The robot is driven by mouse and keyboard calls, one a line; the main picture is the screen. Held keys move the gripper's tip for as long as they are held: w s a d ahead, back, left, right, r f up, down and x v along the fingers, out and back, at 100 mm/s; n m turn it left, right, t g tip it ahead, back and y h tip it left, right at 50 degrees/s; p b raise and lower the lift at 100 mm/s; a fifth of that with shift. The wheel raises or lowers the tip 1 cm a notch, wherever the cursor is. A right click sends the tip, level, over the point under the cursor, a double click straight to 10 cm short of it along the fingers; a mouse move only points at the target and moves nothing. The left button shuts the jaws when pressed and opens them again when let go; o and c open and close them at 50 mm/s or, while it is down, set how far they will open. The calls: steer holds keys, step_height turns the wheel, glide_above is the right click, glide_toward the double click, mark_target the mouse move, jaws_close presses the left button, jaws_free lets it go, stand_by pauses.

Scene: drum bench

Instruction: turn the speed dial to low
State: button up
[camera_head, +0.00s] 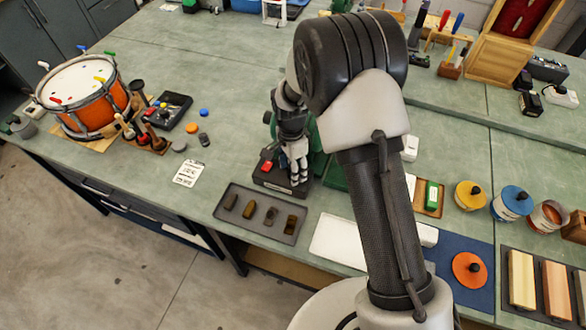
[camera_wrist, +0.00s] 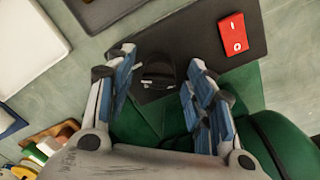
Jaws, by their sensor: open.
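The speed dial (camera_wrist: 158,74) is a dark round knob on the black control panel (camera_wrist: 185,30) of a green machine (camera_wrist: 250,95). In the wrist view my gripper (camera_wrist: 160,66) is open, with its blue-padded fingers on either side of the dial. I cannot tell whether either finger touches it. The dial's setting and any scale marks are too dark to read. In the head view my gripper (camera_head: 297,180) is low over the machine's black base (camera_head: 270,184) and hides the dial.
A red rocker switch (camera_wrist: 236,38) marked 1 and 0 is close to the right finger; it also shows in the head view (camera_head: 266,167). A dark tray (camera_head: 238,222) with several small pieces and a white tray (camera_head: 335,240) are in front. A drum (camera_head: 85,100) stands far left.

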steer(key=shift+c, duration=0.4)
steer(key=c, duration=1)
steer(key=shift+n, duration=0.4)
steer(key=n, duration=0.9)
steer(key=n+p, duration=0.1)
steer(key=n, duration=0.6)
steer(key=shift+n+t, duration=0.3)
steer(key=shift+t, duration=0.1)
steer(key=n+p, duration=0.1)
steer(key=n, duration=0.5)
steer(key=shift+s, duration=0.1)
steer(key=shift+n, duration=0.3)
